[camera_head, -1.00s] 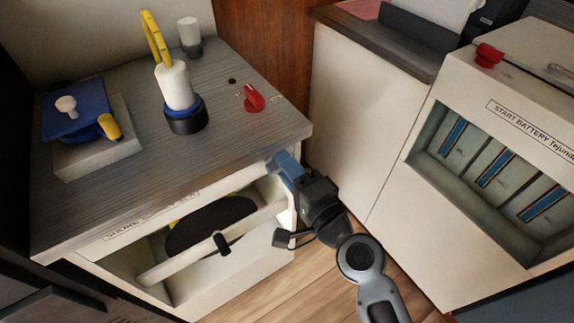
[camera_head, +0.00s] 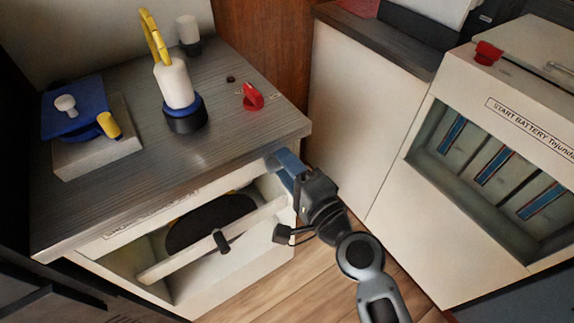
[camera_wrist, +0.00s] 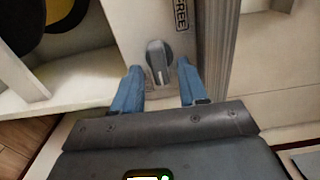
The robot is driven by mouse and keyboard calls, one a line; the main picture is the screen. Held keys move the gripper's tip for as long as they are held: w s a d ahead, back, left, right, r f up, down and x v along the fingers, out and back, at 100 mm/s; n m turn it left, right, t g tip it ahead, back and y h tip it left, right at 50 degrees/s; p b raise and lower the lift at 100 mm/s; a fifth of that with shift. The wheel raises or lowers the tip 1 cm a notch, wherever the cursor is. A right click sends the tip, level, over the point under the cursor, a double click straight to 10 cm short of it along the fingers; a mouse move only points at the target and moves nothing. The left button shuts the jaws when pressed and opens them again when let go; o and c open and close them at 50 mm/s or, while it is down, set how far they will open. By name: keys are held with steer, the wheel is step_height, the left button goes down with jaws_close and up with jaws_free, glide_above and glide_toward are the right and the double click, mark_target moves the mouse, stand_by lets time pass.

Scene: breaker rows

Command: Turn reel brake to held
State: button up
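The reel brake appears to be the small grey knob (camera_wrist: 158,60) on a round dark base in the wrist view, on a pale panel beside a label that reads "FREE". My gripper (camera_wrist: 159,70) is open, with one blue finger on each side of the knob's lower end. I cannot tell whether the fingers touch it. In the head view my gripper (camera_head: 283,162) is at the front right corner of the cabinet, just below the worktop edge. The knob is hidden there. The dark reel (camera_head: 210,222) sits in the cabinet's open front.
A pale bar with a black handle (camera_head: 221,242) crosses the cabinet opening. A battery cabinet (camera_head: 450,210) stands at right.

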steer(key=b+v, duration=0.1)
steer(key=v, duration=0.6)
steer(key=shift+s+d, duration=0.25)
steer(key=shift+s, duration=0.05)
steer(key=shift+s, duration=0.1)
steer(key=s+d+n+h+p, duration=0.2)
steer(key=s+d+h, duration=0.3)
steer(key=s, duration=0.4)
steer(key=s+d+n+h+p, duration=0.2)
steer(key=s+d, duration=0.6)
steer(key=s+d+r+n+h+p, duration=0.1)
steer(key=s+d+r+n, duration=0.1)
steer(key=s+r, duration=0.3)
steer(key=s+d+r+n+h+p, duration=0.1)
steer(key=s+d+r+n+h, duration=0.1)
steer(key=s+r+n, duration=0.3)
steer(key=v, duration=0.4)
steer(key=shift+s+d+p, duration=0.25)
steer(key=shift+p, duration=0.05)
steer(key=shift+r, duration=0.1)
